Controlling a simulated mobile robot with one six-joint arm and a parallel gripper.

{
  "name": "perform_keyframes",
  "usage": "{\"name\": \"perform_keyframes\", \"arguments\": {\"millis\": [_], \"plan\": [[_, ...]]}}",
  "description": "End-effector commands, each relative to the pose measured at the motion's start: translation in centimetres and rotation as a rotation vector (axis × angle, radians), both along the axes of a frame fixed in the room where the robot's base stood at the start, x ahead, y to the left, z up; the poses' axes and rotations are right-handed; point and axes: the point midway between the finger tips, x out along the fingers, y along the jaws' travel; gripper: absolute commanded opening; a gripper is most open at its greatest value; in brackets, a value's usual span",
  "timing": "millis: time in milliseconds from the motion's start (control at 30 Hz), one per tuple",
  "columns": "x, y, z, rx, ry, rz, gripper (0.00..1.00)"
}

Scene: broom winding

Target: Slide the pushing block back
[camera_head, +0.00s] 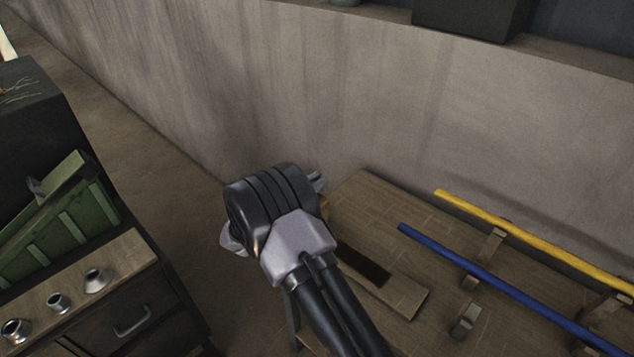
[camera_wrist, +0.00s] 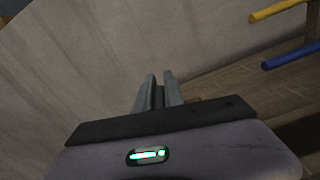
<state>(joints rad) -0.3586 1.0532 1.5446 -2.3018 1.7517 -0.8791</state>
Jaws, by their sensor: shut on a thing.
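My gripper (camera_head: 319,180) is over the left end of the wooden workbench (camera_head: 365,195), beside a wooden board with a dark slot (camera_head: 362,262). My wrist and arm cover much of this spot. In the wrist view the two grey fingers of my gripper (camera_wrist: 159,88) are close together, with a narrow dark gap or piece between them. A small brown-orange bit (camera_head: 324,203) shows beside the gripper and seems to be part of the pushing block. The rest of the block is hidden. The fingers appear shut on it.
A yellow rod (camera_head: 530,233) and a blue rod (camera_head: 490,278) lie on wooden supports on the right of the bench. A wall (camera_head: 400,110) runs behind it. A drawer cabinet (camera_head: 125,325) with metal fittings and a green crate (camera_head: 60,225) stand left, across open floor.

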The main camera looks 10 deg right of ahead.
Motion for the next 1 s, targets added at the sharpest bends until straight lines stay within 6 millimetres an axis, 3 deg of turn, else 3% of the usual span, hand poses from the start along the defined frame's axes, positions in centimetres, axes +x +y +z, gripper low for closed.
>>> {"name": "perform_keyframes", "arguments": {"millis": [333,367,467,800,1000], "plan": [[0.3,0.3,0.3,0.0,-0.005,0.011,0.0],[0.3,0.3,0.3,0.0,-0.005,0.011,0.15],[0.3,0.3,0.3,0.0,-0.005,0.01,0.34],[0.1,0.3,0.2,0.0,-0.002,0.007,0.34],[-1.8,3.2,0.4,0.0,-0.001,0.009,0.34]]}}
